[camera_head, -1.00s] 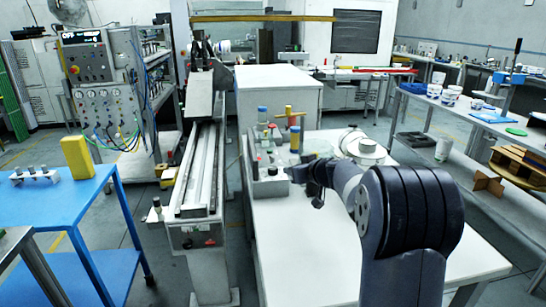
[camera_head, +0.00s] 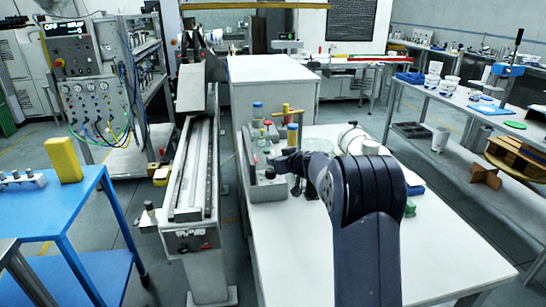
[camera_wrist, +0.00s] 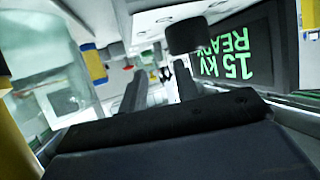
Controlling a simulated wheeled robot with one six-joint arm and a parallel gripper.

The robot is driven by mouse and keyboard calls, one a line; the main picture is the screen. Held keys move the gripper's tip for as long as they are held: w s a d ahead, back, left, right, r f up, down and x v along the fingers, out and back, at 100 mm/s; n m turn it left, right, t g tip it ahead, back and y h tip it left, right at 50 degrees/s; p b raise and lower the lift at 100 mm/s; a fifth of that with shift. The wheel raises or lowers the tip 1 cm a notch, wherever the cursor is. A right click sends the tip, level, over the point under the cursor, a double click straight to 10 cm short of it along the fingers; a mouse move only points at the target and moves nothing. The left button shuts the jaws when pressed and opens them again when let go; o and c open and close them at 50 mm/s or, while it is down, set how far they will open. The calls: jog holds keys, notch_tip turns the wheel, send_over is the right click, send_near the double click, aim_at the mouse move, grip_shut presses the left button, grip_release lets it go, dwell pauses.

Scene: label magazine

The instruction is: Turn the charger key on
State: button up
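A grey control unit (camera_head: 262,191) stands on the left side of the white table, with small knobs and a red button on it. A small black knob (camera_head: 269,172) sits on its near part; I cannot tell whether this is the charger key. My gripper (camera_head: 283,163) is close beside that knob, its fingers partly hidden by my arm. In the wrist view my two dark fingers (camera_wrist: 157,88) are apart, with nothing clearly held between them. A black block (camera_wrist: 185,33) shows just beyond the right finger. A display (camera_wrist: 235,55) reads "15 kV READY" upside down.
Blue-capped and yellow posts (camera_head: 292,135) rise close behind my gripper. A yellow column (camera_wrist: 17,130) is near at the left of the wrist view. A long rail bench (camera_head: 190,165) stands left of the table. The table's near part (camera_head: 300,260) is clear.

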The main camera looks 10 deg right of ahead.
jog(key=shift+p+x, duration=0.6)
jog(key=shift+x, duration=1.15)
jog(key=shift+c, duration=0.4)
grip_shut()
